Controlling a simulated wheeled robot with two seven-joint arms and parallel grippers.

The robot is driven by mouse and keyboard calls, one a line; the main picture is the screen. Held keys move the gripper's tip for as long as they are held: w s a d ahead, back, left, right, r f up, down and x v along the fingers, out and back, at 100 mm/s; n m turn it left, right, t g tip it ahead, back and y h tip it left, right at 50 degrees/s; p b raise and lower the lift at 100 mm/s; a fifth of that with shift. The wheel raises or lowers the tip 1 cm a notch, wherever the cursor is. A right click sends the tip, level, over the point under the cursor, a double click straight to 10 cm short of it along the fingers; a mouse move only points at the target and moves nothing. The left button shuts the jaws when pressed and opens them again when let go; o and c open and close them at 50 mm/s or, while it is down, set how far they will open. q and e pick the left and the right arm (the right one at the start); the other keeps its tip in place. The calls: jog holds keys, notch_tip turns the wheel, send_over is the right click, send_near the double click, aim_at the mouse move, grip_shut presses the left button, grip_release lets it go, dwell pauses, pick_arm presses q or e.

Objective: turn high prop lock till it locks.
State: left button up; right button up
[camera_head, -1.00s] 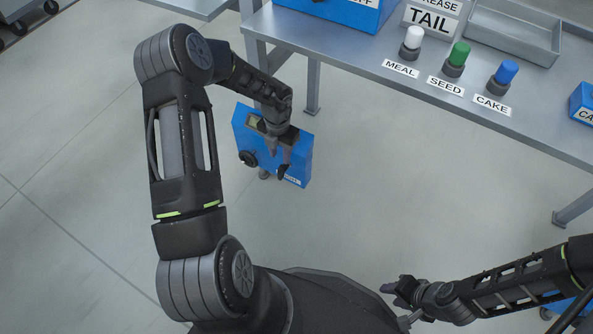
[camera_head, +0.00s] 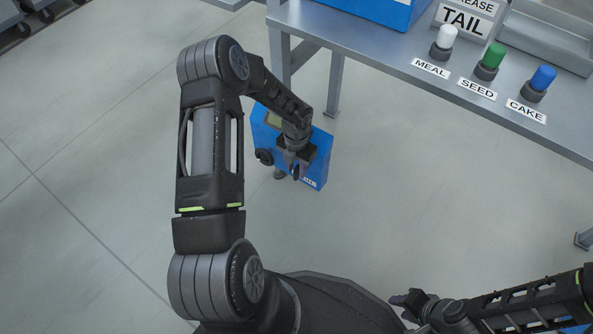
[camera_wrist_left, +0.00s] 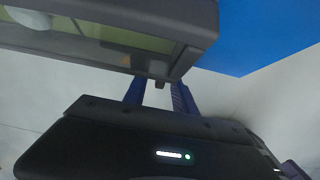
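A blue box (camera_head: 322,160) with a small display (camera_head: 273,119) and a black round knob (camera_head: 264,156) stands low by the bench leg. I cannot identify the high prop lock for certain. My left gripper (camera_head: 296,172) is in front of the box and hides part of its face. In the left wrist view its two fingers (camera_wrist_left: 159,94) are apart. A grey-framed panel with a greenish window (camera_wrist_left: 125,38) is close beyond them, and a small grey stub (camera_wrist_left: 157,69) on its edge lies near the gap; contact is unclear. My right gripper (camera_head: 402,302) is low at the right, far from the box; its opening is unclear.
A grey bench (camera_head: 400,65) runs across the top right, with white (camera_head: 443,40), green (camera_head: 490,60) and blue (camera_head: 540,82) knobs labelled MEAL, SEED and CAKE. A bench leg (camera_head: 334,85) stands behind the box. Open floor (camera_head: 430,190) lies right of the box.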

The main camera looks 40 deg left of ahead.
pick_arm(q)
jog(key=shift+f, duration=0.2)
grip_shut()
dwell(0.3)
